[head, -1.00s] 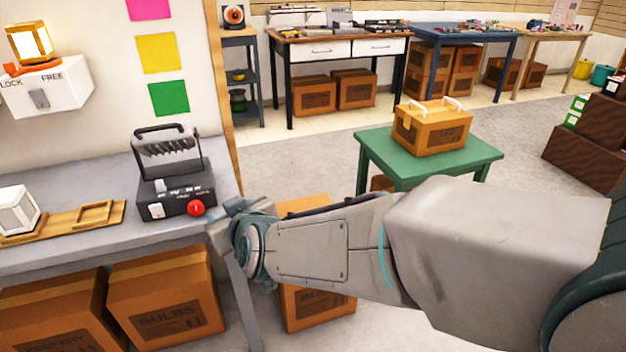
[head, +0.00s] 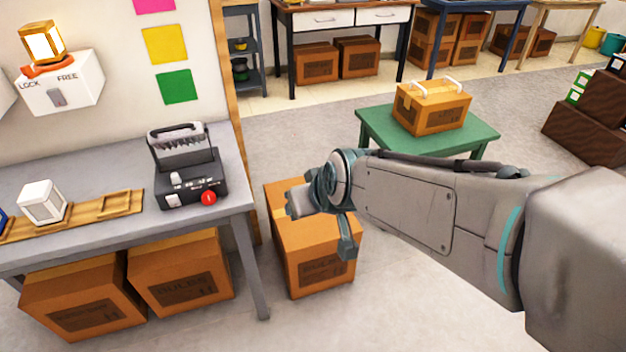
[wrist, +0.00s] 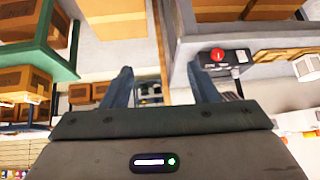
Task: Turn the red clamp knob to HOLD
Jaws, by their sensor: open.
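The red clamp knob (head: 208,198) sits on the front right corner of a black device (head: 190,180) on the grey bench. The knob also shows in the wrist view (wrist: 217,54), to the right of my fingers. Its marking is too small to read. My gripper (head: 318,226) is to the right of the bench edge, apart from the knob, above a cardboard box on the floor. In the wrist view my gripper's two fingers (wrist: 173,88) stand wide apart with nothing between them.
The grey bench (head: 110,225) also holds a wooden tray (head: 120,202) with a white cube lamp (head: 42,203). A white LOCK/FREE switch box (head: 65,92) is on the wall. Cardboard boxes (head: 310,240) stand under and beside the bench. A green table (head: 375,128) stands behind my arm.

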